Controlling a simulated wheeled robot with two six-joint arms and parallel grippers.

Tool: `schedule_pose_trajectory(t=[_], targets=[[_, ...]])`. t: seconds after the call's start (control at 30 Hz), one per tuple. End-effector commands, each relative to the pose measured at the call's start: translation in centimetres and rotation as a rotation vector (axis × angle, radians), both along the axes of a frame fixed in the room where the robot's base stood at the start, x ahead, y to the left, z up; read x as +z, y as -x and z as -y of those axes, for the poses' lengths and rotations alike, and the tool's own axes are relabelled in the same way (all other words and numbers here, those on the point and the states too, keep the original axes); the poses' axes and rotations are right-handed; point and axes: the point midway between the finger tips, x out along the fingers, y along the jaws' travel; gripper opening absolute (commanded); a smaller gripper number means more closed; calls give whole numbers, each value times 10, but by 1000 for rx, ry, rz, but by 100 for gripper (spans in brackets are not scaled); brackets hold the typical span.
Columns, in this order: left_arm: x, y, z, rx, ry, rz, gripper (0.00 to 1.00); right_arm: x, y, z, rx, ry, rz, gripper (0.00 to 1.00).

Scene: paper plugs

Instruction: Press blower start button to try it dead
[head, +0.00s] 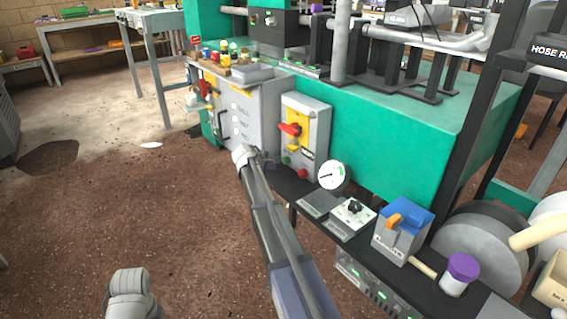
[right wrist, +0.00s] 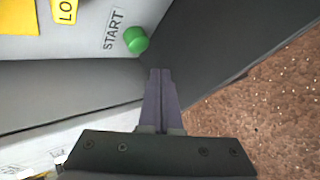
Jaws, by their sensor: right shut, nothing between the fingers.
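The green start button (right wrist: 136,39) sits on a grey box in the right wrist view, beside the word START. It also shows as a small green dot (head: 286,160) in the head view, on the lower front of the grey switch box (head: 318,115). My right gripper (right wrist: 160,72) is shut and empty. Its tips appear just below and right of the button in the wrist view, and I see no contact. In the head view the right gripper (head: 268,158) is left of the button. My left gripper is not in view; only a grey part of my arm shows at the bottom.
A red-and-yellow switch handle (head: 292,130) is above the button, and a red button (head: 302,174) is right of it. A round gauge (head: 333,175) and a blue-topped box (head: 405,222) stand further right. A grey cabinet (head: 250,112) is behind my gripper. The floor at left is open.

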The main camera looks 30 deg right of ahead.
Motion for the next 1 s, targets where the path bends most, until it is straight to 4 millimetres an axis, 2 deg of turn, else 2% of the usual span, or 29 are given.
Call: schedule_pose_trajectory(t=[0.3, 1.0], targets=[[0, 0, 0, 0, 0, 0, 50, 0, 3, -27, -1, 0, 0, 0], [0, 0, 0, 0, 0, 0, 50, 0, 3, -27, -1, 0, 0, 0]])
